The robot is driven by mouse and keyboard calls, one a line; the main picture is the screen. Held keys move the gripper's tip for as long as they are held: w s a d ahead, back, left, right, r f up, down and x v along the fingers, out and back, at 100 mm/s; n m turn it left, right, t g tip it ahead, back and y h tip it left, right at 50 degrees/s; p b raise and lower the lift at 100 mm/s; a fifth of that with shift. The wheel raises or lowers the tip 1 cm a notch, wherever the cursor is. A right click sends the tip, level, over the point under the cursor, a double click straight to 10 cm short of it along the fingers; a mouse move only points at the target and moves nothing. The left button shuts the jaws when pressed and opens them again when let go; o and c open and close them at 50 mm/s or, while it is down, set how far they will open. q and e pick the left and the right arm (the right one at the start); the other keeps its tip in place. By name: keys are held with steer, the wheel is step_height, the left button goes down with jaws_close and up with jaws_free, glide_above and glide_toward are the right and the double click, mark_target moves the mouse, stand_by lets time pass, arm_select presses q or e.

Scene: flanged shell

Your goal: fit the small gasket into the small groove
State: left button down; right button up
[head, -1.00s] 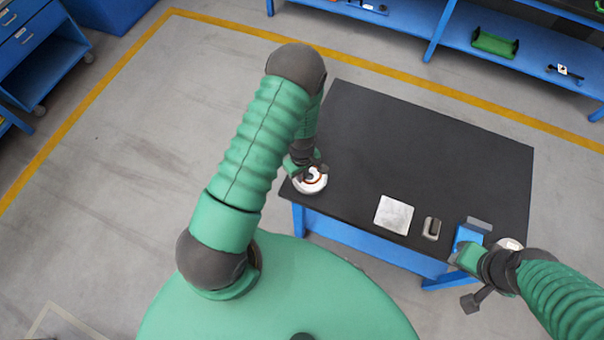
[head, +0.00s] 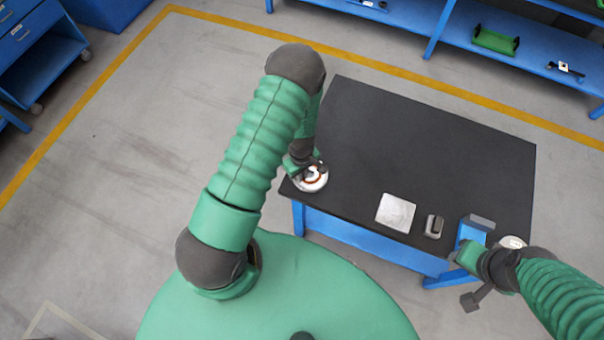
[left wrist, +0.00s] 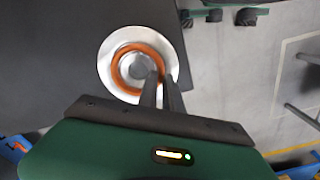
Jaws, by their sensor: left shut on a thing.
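The round, silvery-white flanged shell (head: 323,183) stands at the table's near left corner. In the left wrist view the shell (left wrist: 107,66) shows from above, with an orange ring-shaped gasket (left wrist: 117,76) on its face around a grey centre. My left gripper (head: 307,171) is over the shell. In the left wrist view its fingers (left wrist: 160,80) are close together at the ring's right side, shut on the gasket. The fingers hide part of the ring, and I cannot tell whether it sits in a groove. My right gripper (head: 466,256) is by the table's near right edge; its jaws are unclear.
The black table (head: 430,140) is clear through its middle and back. A pale square plate (head: 396,213), a small grey block (head: 434,227) and a blue holder (head: 473,231) lie along its near edge. A white round part (head: 512,241) sits partly behind my right arm.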

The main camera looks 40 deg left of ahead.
arm_select(q)
steer(key=c, duration=1.5)
jaws_free()
steer(key=shift+c, duration=0.2)
steer(key=shift+o, duration=0.5)
steer(key=shift+d+r, duration=0.1)
steer(key=shift+w+r, duration=0.1)
steer(key=shift+r, duration=0.2)
step_height(320, 180, up, 16)
steer(key=shift+b, duration=0.3)
